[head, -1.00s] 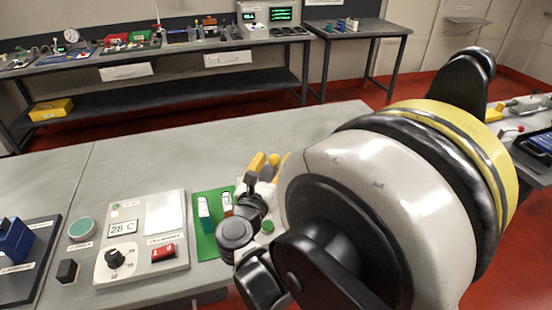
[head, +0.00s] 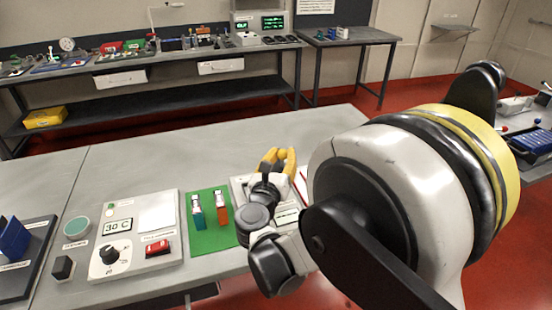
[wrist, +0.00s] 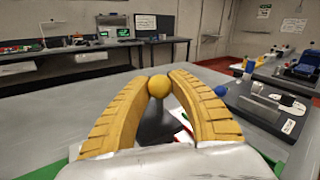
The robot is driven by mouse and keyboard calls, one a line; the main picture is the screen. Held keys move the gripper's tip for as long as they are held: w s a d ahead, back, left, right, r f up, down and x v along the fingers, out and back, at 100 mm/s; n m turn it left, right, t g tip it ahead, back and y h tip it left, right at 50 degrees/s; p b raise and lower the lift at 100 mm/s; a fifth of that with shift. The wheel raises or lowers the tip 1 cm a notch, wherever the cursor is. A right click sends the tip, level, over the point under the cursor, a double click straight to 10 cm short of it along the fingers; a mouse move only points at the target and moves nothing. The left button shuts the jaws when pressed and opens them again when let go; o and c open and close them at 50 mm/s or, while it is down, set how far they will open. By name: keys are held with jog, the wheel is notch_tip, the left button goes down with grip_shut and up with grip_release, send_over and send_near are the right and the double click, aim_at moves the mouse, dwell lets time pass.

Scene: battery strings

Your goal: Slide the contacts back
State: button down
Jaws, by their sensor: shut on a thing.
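My gripper (wrist: 159,82) has two ridged yellow fingers, shut on a yellow ball knob (wrist: 158,87) at their tips in the wrist view. A dark shape shows below the knob; I cannot tell what it belongs to. In the head view my gripper (head: 280,154) is over a pale board (head: 237,184) at the right of the front bench, mostly hidden by my arm. To its left, a teal cell (head: 197,215) and an orange cell (head: 222,213) with pale tops stand on a green mat (head: 209,241). I cannot make out the contacts clearly.
A control panel (head: 130,262) with a dial, a red switch and a 30 C display lies left of the mat. In the wrist view a metal device (wrist: 263,105) lies to the right, with a blue ball (wrist: 220,90) near it. The bench behind my gripper is clear.

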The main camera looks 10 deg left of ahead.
jog(key=shift+d+f, duration=0.1)
jog(key=shift+d, duration=0.15)
jog(key=c, duration=1.1)
grip_release()
jog(key=shift+d, duration=0.1)
jog(key=shift+c, duration=0.2)
jog(key=shift+s, duration=0.4)
jog(key=s, duration=1.1)
jog(key=shift+a, duration=0.35)
jog(key=shift+s, duration=0.1)
